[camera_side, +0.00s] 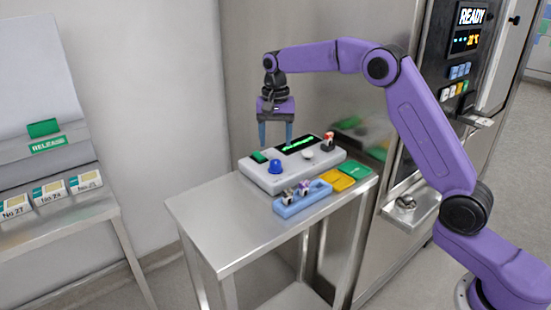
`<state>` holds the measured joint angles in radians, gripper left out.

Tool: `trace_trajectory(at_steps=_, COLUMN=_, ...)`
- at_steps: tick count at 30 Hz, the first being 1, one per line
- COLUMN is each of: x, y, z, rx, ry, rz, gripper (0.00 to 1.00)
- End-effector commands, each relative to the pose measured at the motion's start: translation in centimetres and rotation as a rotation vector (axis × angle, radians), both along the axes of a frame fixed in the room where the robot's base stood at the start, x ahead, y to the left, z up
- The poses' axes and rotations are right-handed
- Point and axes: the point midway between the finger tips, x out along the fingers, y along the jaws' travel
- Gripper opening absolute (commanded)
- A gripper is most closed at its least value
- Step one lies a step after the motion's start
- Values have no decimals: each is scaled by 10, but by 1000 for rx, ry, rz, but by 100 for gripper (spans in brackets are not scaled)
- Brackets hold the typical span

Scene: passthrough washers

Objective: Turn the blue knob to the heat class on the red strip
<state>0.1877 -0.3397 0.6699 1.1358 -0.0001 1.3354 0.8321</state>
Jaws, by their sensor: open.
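The blue knob (274,167) sits on top of a pale grey control box (260,177), near its front left. My gripper (275,138) points down above the box, with its two blue fingers apart and nothing between them. The fingertips are above the knob and not touching it. A dark display (299,144) with green lettering lies along the back of the box; the lettering is too small to read. I cannot make out a red strip or the knob's pointing direction.
The box also has a green button (259,157), a white knob (307,154) and a small red-and-white part (328,141). A blue tray (290,211) with small items, a yellow pad (338,181) and a green pad (356,171) lie beside it. The steel table (215,225) is clear at left.

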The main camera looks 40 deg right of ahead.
Motion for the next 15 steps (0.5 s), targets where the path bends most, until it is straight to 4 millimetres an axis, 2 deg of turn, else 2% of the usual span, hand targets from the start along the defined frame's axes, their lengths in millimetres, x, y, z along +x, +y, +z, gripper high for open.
trace_trajectory(at_steps=3, x=-1, y=0, z=-23, rx=-1, ry=5, rz=0, gripper=61)
trace_trajectory(at_steps=7, x=-1, y=-1, z=-43, rx=-1, ry=3, rz=-1, gripper=61)
trace_trajectory(at_steps=15, x=0, y=0, z=-65, rx=0, ry=1, rz=-1, gripper=61)
